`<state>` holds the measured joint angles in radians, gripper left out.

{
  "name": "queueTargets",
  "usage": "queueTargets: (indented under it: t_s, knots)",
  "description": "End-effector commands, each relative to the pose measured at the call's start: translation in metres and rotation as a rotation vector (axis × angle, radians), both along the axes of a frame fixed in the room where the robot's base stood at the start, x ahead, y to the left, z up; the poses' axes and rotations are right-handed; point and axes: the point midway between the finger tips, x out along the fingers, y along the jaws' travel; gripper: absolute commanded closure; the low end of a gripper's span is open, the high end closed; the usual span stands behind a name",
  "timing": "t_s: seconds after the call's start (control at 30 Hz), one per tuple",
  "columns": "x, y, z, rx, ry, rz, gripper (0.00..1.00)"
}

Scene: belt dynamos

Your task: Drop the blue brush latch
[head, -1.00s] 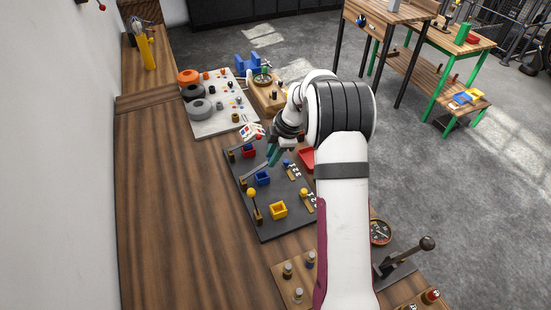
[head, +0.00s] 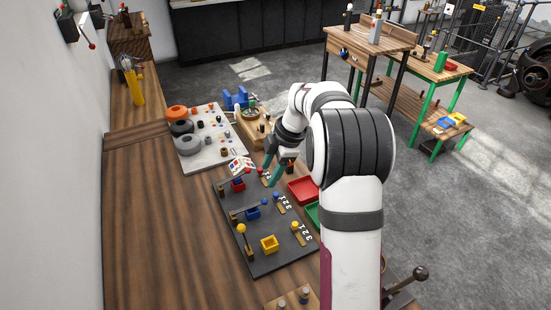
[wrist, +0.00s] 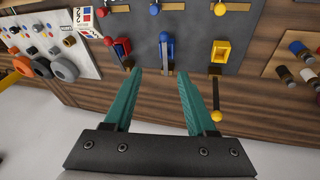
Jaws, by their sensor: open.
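The blue brush latch is a thin arm with a blue ball end (head: 263,201), lying low across its blue box (head: 252,213) in the middle of the dark board. In the wrist view, the latch's blue end (wrist: 163,38) sits over the blue box (wrist: 168,50). My gripper (head: 269,180) is above the board, apart from the latch. In the wrist view, its two teal fingers (wrist: 160,72) are spread and empty, with the blue latch beyond and between their tips.
The yellow latch ball (head: 242,229) stands raised beside its yellow box (head: 269,244). The red box (head: 238,185) has its latch arm lying low across it. Red (head: 302,190) and green trays lie to the right. A pale board (head: 205,140) with rings and small parts is behind.

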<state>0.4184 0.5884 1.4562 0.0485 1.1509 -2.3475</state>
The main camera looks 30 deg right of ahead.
Motion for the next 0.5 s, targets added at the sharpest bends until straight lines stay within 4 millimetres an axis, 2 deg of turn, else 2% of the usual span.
queueTargets:
  t_s: [0.03,0.1,0.2,0.33,0.5]
  knots:
    - [-0.003,-0.003,0.015,-0.002,-0.004,-0.002,0.44]
    - [-0.007,-0.007,0.032,-0.002,-0.004,0.000,0.44]
    - [-0.012,-0.011,0.050,-0.001,-0.002,-0.001,0.44]
    - [-0.016,-0.013,0.061,0.001,0.000,0.001,0.44]
    - [-0.016,-0.013,0.062,0.001,0.001,0.001,0.44]
